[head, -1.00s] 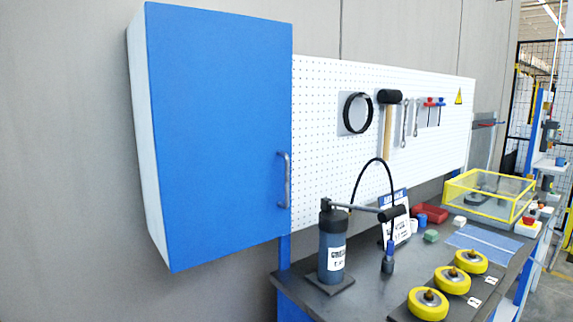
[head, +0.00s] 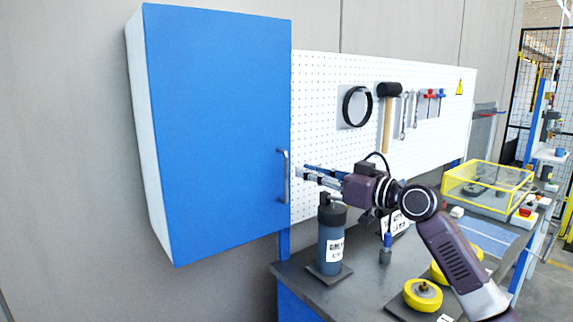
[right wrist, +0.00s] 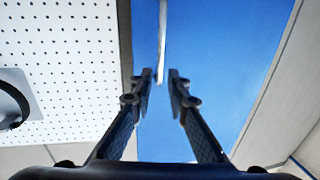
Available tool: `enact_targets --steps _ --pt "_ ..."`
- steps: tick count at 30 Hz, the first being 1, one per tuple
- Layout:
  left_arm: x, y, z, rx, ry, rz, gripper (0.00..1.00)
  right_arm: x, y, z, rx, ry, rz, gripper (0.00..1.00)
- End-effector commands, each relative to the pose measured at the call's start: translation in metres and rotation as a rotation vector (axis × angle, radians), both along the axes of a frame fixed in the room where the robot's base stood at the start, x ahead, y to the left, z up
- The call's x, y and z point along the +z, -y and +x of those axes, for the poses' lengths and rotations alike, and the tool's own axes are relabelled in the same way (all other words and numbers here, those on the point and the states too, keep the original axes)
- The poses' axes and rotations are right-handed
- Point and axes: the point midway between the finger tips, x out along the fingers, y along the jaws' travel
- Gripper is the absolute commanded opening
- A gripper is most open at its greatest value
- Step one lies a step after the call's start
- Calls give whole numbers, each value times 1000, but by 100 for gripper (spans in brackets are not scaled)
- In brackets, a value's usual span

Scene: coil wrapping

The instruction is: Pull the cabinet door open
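The blue cabinet door (head: 215,130) is shut on the wall cabinet. Its grey vertical bar handle (head: 284,176) is near the door's right edge. My right gripper (head: 301,173) is level with the handle, just to its right. In the right wrist view the gripper (right wrist: 161,78) is open, its two fingers apart. The handle (right wrist: 162,42) shows as a thin bar lined up with the gap between the fingertips. I cannot tell whether the fingers reach around it. No grip on it shows. My left gripper is out of view.
Below the right arm is a workbench (head: 315,293) with a dark pump bottle (head: 331,240), yellow wheels (head: 423,295) and a yellow-framed clear box (head: 487,188). A pegboard (head: 318,90) with tools is right of the cabinet. The space before the door's left part is clear.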

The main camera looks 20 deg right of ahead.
Motion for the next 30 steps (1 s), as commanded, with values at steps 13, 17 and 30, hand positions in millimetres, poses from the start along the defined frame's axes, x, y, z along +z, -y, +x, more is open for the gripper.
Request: enact_targets --steps 13,17,30 --pt "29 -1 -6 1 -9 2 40 3 -33 54 1 -1 3 15" --pt "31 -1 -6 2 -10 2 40 1 -38 61 1 -2 1 15" --pt "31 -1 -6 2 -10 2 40 0 -39 63 0 0 0 1"
